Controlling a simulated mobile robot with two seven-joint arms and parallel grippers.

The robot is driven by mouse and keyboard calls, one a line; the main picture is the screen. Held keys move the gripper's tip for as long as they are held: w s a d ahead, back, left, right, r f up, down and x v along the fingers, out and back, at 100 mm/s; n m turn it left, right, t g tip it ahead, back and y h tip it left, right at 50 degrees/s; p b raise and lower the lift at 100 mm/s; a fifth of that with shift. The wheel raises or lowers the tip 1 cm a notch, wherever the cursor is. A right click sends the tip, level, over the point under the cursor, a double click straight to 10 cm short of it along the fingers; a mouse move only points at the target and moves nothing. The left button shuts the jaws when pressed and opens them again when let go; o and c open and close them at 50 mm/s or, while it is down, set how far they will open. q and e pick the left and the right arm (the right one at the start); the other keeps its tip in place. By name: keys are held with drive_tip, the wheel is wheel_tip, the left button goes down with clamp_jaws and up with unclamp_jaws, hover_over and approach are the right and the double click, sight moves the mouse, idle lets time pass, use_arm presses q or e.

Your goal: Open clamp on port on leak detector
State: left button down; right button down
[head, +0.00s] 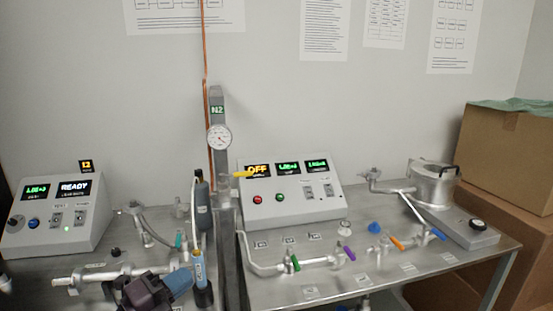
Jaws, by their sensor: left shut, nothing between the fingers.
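The leak detector appears to be the grey sloped console (62,215) at the left, with a green readout and a screen reading READY. A silver fitting (132,208) with a grey hose stands just right of it; I cannot tell whether it carries the clamp. A horizontal silver pipe (95,276) lies in front of the console. My left gripper (182,283), dark with a blue end, is low in the head view, in front of the pipe's right part. It is shut and empty, and hides what is behind it. My right gripper is not in view.
A metal post with a gauge (219,138) rises beside the gripper, near a blue-labelled cylinder (198,268). A second console (290,193) stands on the right table (350,290) with colored-handled valves and a silver chamber (434,186). Cardboard boxes (508,155) stand far right.

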use_arm(q)
drive_tip(key=s+a+f+n+y, duration=0.55)
drive_tip(key=n+y, duration=0.35)
drive_tip(key=n, duration=0.3)
drive_tip(key=s+a+f+n+y, duration=0.4)
drive_tip(key=s+a+n+y, duration=0.25)
drive_tip(key=n+y, duration=0.4)
drive_tip(key=s+d+f+n+g+h, duration=0.2)
drive_tip(key=s+f+g+h, duration=0.15)
drive_tip(key=s+g, duration=0.4)
drive_tip(key=s+d+f+n+g+h, duration=0.1)
drive_tip(key=s+f+n+g+h, duration=0.25)
drive_tip(key=s, duration=0.65)
drive_tip(key=w+f+m+t, duration=0.1)
drive_tip(key=w+f+t, duration=0.6)
drive_tip(key=f, duration=0.4)
drive_tip(key=shift+w+f+m+t, duration=0.15)
drive_tip(key=shift+f+m+t, duration=0.2)
drive_tip(key=shift+t, duration=0.25)
